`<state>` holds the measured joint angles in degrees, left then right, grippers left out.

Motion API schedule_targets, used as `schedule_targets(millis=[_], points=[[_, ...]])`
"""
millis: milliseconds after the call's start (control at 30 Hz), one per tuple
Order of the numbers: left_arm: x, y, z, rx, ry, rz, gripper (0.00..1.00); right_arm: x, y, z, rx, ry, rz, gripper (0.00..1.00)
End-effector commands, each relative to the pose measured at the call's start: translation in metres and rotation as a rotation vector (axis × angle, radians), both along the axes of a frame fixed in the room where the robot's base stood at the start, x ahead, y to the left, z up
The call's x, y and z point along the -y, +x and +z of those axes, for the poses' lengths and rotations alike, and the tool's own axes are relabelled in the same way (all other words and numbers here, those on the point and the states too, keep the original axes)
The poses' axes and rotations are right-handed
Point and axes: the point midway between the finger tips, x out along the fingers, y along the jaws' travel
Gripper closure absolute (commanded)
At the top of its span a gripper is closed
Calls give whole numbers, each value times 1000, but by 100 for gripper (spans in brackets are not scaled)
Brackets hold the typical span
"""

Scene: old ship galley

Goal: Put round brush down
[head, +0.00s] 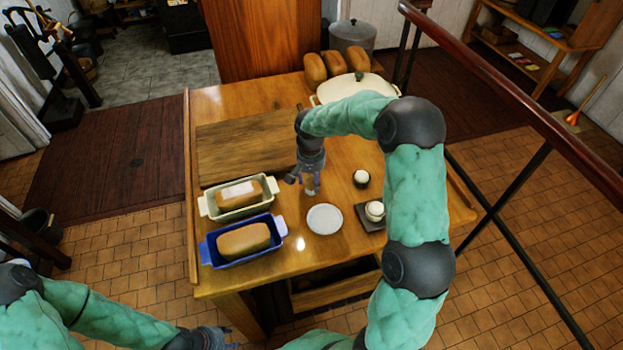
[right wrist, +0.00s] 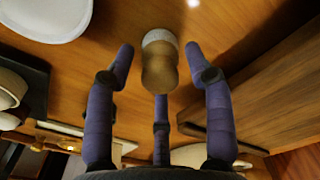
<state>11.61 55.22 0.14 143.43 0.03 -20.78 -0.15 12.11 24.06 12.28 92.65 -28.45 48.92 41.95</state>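The round brush (head: 310,183) is on the wooden table (head: 345,272), left of the dark pot and just behind the white round plate (head: 324,219). In the right wrist view the brush (right wrist: 160,65) has a waisted wooden handle and a pale end. My right gripper (head: 308,178) is over it with fingers spread around it. The right wrist view shows gaps between the brush and both side fingers, so the gripper is open. My left gripper (head: 216,339) is low at the bottom edge, away from the table; its fingers are too small to read.
Left of the gripper are a cutting board (head: 225,150), a cream loaf pan (head: 205,207) and a blue loaf pan (head: 209,254). To the right are a small dark cup (head: 361,182) and a dark square tray (head: 364,223). A cream casserole (head: 340,91) stands behind.

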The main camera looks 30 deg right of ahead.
Motion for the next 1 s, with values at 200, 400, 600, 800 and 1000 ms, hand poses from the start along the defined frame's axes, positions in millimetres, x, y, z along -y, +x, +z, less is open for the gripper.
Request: schedule_targets(millis=[200, 400, 600, 800, 1000], points=[[0, 0, 0, 0, 0, 0, 60, 0, 0, 0, 0, 0, 0, 47], [0, 0, 6, 0, 0, 0, 60, 0, 1, 15, 2, 0, -1, 47], [0, 0, 16, 0, 0, 0, 60, -1, 0, 54, 4, -2, 0, 47], [0, 0, 24, 0, 0, 0, 60, -2, -1, 93, 3, -1, -1, 47], [0, 0, 29, 0, 0, 0, 60, -4, -1, 116, 1, -1, 1, 47]])
